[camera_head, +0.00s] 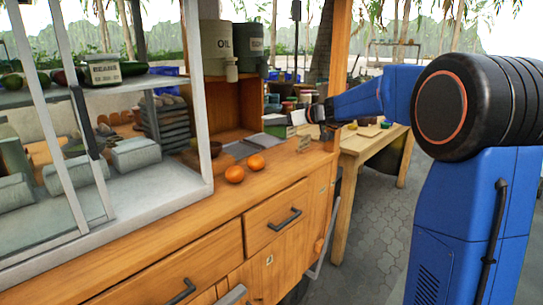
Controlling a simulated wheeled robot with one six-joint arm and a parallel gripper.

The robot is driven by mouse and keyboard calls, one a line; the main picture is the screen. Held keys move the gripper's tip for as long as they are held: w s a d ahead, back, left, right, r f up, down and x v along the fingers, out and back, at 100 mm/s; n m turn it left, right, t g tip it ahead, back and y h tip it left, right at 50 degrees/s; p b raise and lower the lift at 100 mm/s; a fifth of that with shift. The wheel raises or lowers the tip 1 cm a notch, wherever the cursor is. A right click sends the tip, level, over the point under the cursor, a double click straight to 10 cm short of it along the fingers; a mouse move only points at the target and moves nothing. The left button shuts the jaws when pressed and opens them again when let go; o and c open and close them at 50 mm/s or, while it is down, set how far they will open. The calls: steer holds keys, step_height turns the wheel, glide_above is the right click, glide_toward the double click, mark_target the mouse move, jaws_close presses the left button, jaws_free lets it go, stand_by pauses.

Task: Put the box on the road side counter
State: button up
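My gripper (314,114) is at the end of my blue arm, above the far right end of the wooden counter (150,262). It is small and dark here, and I cannot tell if its fingers are open or shut. A small white box-like thing (298,117) shows right at its tip; I cannot tell whether it is held or lies behind.
Two oranges (235,174) lie on the counter beside the case. Oil canisters (217,45) stand on the wooden shelf behind. A grey flat thing (264,142) lies near the counter's back. A lower wooden table (354,150) with small items stands beyond. Paved ground at right is free.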

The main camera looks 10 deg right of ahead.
steer(key=shift+f, duration=4.4)
steer(key=shift+f, duration=0.1)
steer(key=o, duration=1.2)
steer(key=shift+o, duration=0.2)
steer(key=v, duration=1.2)
